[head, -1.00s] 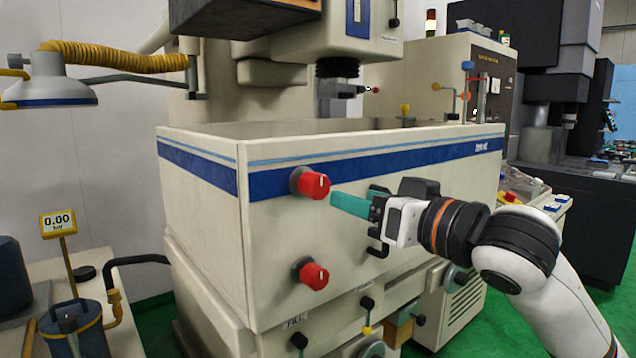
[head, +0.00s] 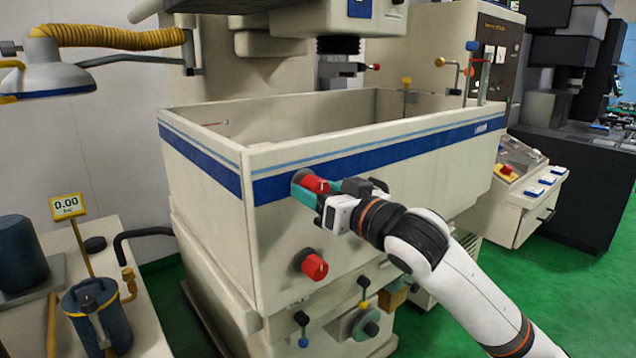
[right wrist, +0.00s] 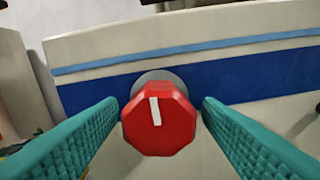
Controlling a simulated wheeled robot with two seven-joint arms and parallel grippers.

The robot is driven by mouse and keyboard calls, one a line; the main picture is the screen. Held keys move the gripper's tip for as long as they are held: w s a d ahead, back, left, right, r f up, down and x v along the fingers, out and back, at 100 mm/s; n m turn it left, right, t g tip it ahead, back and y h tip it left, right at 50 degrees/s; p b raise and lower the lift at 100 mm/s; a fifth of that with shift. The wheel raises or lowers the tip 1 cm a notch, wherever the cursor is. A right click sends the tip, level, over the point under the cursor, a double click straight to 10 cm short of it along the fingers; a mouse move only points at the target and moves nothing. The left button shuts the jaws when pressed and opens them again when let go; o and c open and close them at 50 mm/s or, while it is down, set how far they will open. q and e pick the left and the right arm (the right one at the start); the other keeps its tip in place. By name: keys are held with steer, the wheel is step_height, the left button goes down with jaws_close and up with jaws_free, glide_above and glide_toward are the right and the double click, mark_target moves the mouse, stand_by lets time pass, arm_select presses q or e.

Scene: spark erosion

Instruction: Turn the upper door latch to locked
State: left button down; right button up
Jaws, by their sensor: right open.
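The upper door latch (head: 309,184) is a red knob on the blue stripe of the machine's tank front. In the right wrist view the red knob (right wrist: 158,122) faces me, with its white mark pointing up, tilted slightly left. My right gripper (head: 308,190) is open at the upper latch. In the right wrist view its teal fingers (right wrist: 160,112) stand on either side of the knob, with a small gap on each side. A second red knob, the lower latch (head: 311,264), sits below on the same front. My left gripper is not in view.
The tank wall (head: 370,160) rises behind the latches. Levers and a handwheel (head: 362,328) stick out below it. A side table (head: 125,330) with a blue canister (head: 95,305) and a yellow display (head: 67,207) stands at the left. Green floor lies open at the right.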

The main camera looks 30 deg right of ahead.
steer(key=shift+w, duration=0.25)
steer(key=c, duration=1)
